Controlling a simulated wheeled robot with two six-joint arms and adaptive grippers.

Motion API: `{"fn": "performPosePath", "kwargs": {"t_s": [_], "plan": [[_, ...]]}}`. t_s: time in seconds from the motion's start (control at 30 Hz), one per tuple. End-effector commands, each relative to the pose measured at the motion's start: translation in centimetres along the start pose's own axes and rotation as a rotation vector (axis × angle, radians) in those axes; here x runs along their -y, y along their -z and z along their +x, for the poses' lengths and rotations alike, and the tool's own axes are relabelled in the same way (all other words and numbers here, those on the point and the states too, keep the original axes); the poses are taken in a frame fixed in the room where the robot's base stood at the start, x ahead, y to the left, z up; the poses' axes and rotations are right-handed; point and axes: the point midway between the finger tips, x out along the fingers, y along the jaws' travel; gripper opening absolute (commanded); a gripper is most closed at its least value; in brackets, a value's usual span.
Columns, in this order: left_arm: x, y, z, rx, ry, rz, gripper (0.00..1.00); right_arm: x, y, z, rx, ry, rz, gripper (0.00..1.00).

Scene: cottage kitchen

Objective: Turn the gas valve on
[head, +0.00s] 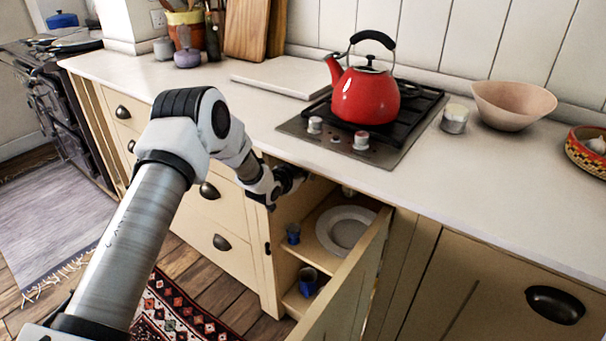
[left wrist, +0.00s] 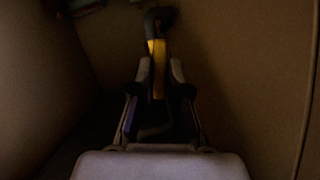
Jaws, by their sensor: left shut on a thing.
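The gas valve has a yellow handle (left wrist: 157,52), seen in the left wrist view, with a dark grey end (left wrist: 160,18) beyond it. My left gripper (left wrist: 158,75) is shut on the yellow handle, one finger on each side of it. In the head view my left gripper (head: 292,180) reaches into the open cabinet below the hob, at its upper left. The valve is hidden there by the counter and my arm. The wrist view is dark, so the handle's exact angle is hard to tell. My right gripper is out of view.
The cabinet door (head: 345,290) stands open at the right of the opening. Inside, a pale plate (head: 345,230) and blue cups (head: 308,281) sit on shelves below my gripper. A red kettle (head: 366,96) stands on the gas hob (head: 395,150) above.

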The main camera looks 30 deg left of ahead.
Motion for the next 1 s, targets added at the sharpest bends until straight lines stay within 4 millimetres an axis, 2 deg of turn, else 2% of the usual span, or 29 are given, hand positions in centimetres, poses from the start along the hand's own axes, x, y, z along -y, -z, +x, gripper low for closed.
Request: {"fn": "performPosePath", "kwargs": {"t_s": [0.43, 1.0], "plan": [[0.14, -0.26, 0.0, 0.003, -0.105, -0.253, 0.0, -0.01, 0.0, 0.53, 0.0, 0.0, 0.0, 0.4], [0.14, -0.26, 0.0, 0.004, -0.124, -0.3, 0.0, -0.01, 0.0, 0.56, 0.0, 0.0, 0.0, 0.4]]}}
